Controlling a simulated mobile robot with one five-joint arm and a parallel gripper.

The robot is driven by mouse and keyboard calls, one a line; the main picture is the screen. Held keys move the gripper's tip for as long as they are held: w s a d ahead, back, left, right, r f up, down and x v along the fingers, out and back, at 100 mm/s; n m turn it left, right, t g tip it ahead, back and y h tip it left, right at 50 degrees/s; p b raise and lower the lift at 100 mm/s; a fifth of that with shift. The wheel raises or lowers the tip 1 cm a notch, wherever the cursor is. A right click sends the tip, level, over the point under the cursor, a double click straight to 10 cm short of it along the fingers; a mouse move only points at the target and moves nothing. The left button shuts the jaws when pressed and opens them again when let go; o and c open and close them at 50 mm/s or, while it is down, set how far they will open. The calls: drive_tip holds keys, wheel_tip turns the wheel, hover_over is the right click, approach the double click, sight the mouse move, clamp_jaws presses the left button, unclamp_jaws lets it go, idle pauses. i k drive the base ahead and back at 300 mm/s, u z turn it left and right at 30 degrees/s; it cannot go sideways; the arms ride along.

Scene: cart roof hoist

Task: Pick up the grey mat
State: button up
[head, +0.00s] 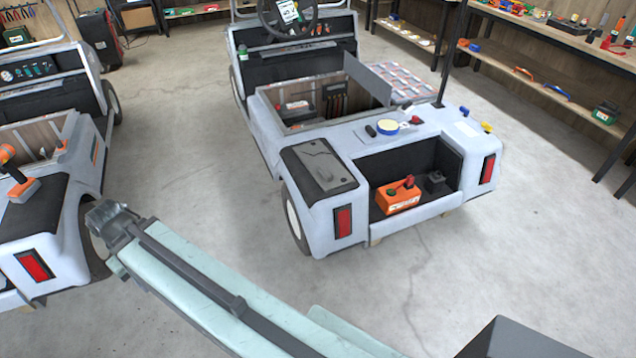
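The grey mat (319,166) looks like a flat dark grey rectangle with thin crease-like lines. It lies on the black panel at the rear left corner of the middle cart (360,150). My arm reaches from the bottom right towards the left. My gripper (106,216) is at its far end, beside the left cart's rear wheel in the picture. It is well to the left of the mat and apart from it. The fingers are too small and unclear to show whether they are open or shut.
The cart's rear bay holds an orange box (397,197) and a dark block (435,184). A second cart (45,190) stands left. Shelves (560,90) line the right. Concrete floor is clear between the carts.

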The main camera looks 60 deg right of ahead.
sight(330, 174)
drive_tip(key=z, duration=0.2)
drive_tip(key=i, duration=0.8)
drive_tip(key=u, duration=0.2)
drive_tip(key=k, duration=0.8)
drive_tip(key=z, duration=0.15)
drive_tip(key=i, duration=0.9)
drive_tip(key=u, duration=0.05)
